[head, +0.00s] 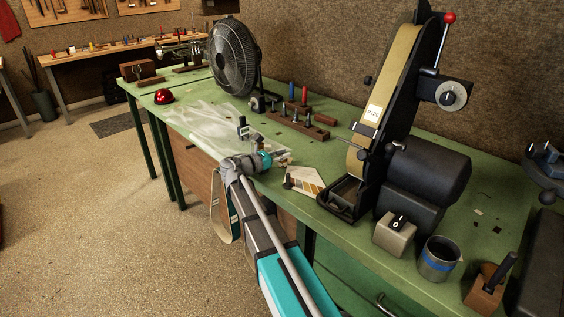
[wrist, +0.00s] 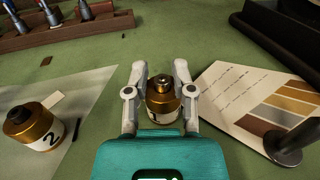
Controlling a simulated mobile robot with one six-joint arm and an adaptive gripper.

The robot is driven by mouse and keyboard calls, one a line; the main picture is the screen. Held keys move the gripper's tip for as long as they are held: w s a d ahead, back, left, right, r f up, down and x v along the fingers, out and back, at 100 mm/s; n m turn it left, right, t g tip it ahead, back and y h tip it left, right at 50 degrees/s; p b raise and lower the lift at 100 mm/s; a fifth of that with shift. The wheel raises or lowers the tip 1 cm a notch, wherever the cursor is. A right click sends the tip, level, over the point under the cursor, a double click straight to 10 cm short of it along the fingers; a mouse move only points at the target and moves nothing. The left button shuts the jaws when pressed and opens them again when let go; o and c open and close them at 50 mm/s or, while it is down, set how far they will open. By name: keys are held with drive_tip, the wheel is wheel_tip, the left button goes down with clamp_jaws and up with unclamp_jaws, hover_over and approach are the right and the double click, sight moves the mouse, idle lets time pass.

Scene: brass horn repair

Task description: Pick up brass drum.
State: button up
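A small brass drum (wrist: 161,103) with a dark-and-brass cap and a white label stands upright between the fingers of my gripper (wrist: 161,72) in the wrist view. The fingers are spread on either side of it; I cannot tell whether they touch it. A second brass drum (wrist: 34,128), labelled 2, has a black cap and stands to the left, on or beside a clear sheet. In the head view my gripper (head: 268,160) is low over the green bench, and the drum between its fingers cannot be made out there.
A color swatch card (head: 304,182) lies just right of my gripper, with a black belt sander (head: 385,125) beyond it. A wooden tool rack (head: 297,122) stands behind. A clear plastic sheet (head: 205,122) covers bench to the left. A fan (head: 234,58) stands farther back.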

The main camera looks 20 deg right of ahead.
clamp_jaws()
wheel_tip(320, 180, up, 3)
drive_tip(key=p, duration=0.3)
drive_tip(key=shift+r, duration=0.15)
drive_tip(key=s+a+r+p, duration=0.5)
drive_tip(key=s+r+p, duration=0.4)
drive_tip(key=s, duration=0.4)
drive_tip(key=shift+a+r+p, duration=0.2)
drive_tip(key=shift+r+p, duration=0.15)
drive_tip(key=shift+p, duration=0.15)
